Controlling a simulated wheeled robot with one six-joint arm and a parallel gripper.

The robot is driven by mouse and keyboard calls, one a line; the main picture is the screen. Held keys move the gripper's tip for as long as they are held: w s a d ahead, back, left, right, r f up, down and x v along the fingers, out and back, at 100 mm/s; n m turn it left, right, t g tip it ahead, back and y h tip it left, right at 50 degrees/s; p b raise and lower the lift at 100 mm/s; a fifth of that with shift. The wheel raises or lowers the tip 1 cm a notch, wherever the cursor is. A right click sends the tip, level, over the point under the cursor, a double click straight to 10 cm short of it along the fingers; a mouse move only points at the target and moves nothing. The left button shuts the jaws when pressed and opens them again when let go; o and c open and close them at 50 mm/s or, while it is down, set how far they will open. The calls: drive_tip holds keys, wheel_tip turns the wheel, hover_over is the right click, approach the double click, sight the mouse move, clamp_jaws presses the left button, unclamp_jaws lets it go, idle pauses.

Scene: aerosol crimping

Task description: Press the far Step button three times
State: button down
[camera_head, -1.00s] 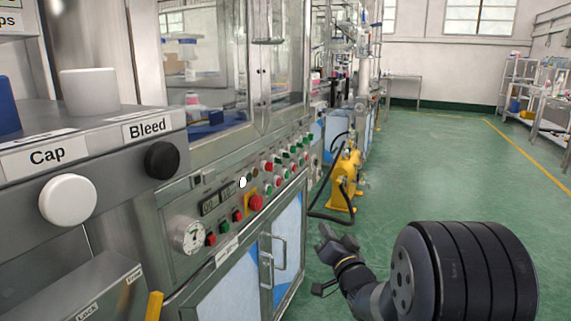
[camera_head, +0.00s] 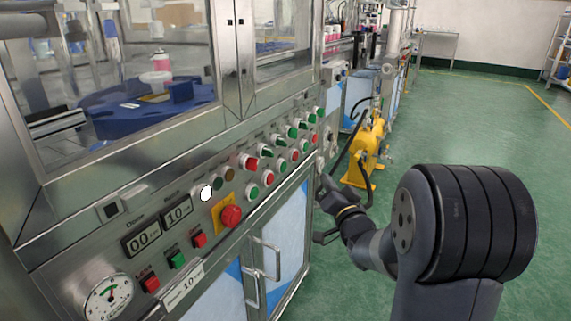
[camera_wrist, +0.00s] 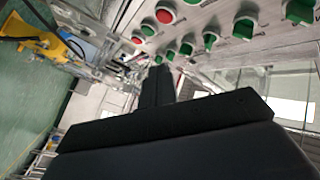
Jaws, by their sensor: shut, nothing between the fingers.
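The control panel (camera_head: 150,205) runs along the steel machine front in the head view, with rows of red and green buttons and knobs. Its labels are too small to read, so I cannot tell which button is the far Step button. Several green (camera_head: 318,112) and red (camera_head: 295,155) controls sit at the panel's far end. My gripper (camera_head: 324,182) is beside that far end, small and partly hidden by my arm. In the wrist view my gripper (camera_wrist: 156,82) is shut and empty, with red (camera_wrist: 165,14) and green (camera_wrist: 210,40) buttons beyond and above its fingers. I see no clear contact.
A red emergency-style button (camera_head: 231,216) on a yellow plate, two displays (camera_head: 143,240) and a gauge (camera_head: 107,300) are nearer on the panel. Cabinet handles (camera_head: 262,275) stick out below. A yellow pump (camera_head: 368,150) stands beyond the gripper. The green floor at right is clear.

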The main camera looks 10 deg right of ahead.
sight(283, 167)
drive_tip(key=shift+a, duration=0.1)
drive_tip(key=w+a, duration=0.5)
drive_tip(key=a, duration=0.2)
idle(0.4)
drive_tip(key=shift+w+b, duration=0.1)
drive_tip(key=shift+b, duration=0.2)
idle(1.7)
drive_tip(key=shift+w+a, duration=0.2)
drive_tip(key=shift+a, duration=0.1)
